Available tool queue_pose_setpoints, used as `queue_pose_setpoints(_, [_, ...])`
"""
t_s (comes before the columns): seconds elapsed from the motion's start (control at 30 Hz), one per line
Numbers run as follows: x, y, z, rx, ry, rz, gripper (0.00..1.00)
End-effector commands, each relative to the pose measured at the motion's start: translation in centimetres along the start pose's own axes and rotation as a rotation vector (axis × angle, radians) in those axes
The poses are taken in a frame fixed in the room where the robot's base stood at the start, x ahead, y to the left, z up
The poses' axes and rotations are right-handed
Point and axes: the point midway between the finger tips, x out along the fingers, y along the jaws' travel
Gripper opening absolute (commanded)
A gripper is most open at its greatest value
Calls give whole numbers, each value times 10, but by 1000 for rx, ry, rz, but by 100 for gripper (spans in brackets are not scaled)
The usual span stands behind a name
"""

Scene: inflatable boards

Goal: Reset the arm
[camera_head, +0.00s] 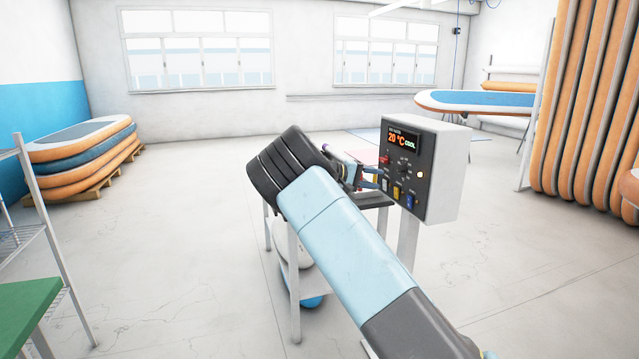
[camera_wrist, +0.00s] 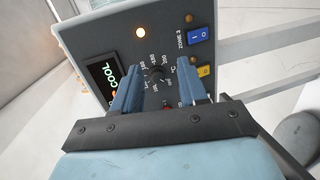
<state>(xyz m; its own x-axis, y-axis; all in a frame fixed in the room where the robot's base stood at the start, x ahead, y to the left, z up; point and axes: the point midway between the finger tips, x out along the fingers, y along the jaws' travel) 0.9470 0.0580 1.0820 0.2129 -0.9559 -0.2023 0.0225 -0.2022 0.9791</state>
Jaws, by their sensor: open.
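My arm reaches forward in the head view, and my gripper (camera_head: 372,176) is at the front of a control box (camera_head: 442,170). The box has a dark panel with a display (camera_head: 402,140) reading 20 °C and COOL, a lit orange lamp (camera_head: 420,174), a knob, and yellow and blue switches. In the wrist view my gripper (camera_wrist: 162,88) is open, its two blue fingers apart in front of the panel. The round knob (camera_wrist: 155,74) shows between them, with a small gap visible on both sides. I cannot tell whether the fingers touch the panel.
A grey stand (camera_head: 294,290) with a shelf is below my arm. A wire rack (camera_head: 50,230) and green surface (camera_head: 24,315) are at the left. Stacked boards (camera_head: 85,155) lie on a pallet at the back left, and tall orange boards (camera_head: 590,100) stand at the right. Floor around is open.

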Motion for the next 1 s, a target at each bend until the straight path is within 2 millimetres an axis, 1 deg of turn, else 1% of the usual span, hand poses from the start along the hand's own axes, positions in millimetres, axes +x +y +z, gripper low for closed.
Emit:
queue_pose_setpoints(0.03, [9, 5, 8, 7, -16, -32, 43])
queue_pose_setpoints(0.17, [32, 16, 31, 22, -55, -132, 43])
queue_pose_setpoints(0.2, [39, 20, 40, 27, -67, -168, 43])
queue_pose_setpoints(0.3, [54, 28, 63, 43, -96, -260, 43])
queue_pose_setpoints(0.47, [73, 39, 100, 70, -130, -402, 43])
queue_pose_setpoints(0.63, [82, 51, 140, 103, -152, -546, 43])
queue_pose_setpoints(0.73, [84, 57, 163, 124, -156, -626, 43])
queue_pose_setpoints(1.0, [78, 76, 225, 181, -145, -825, 43])
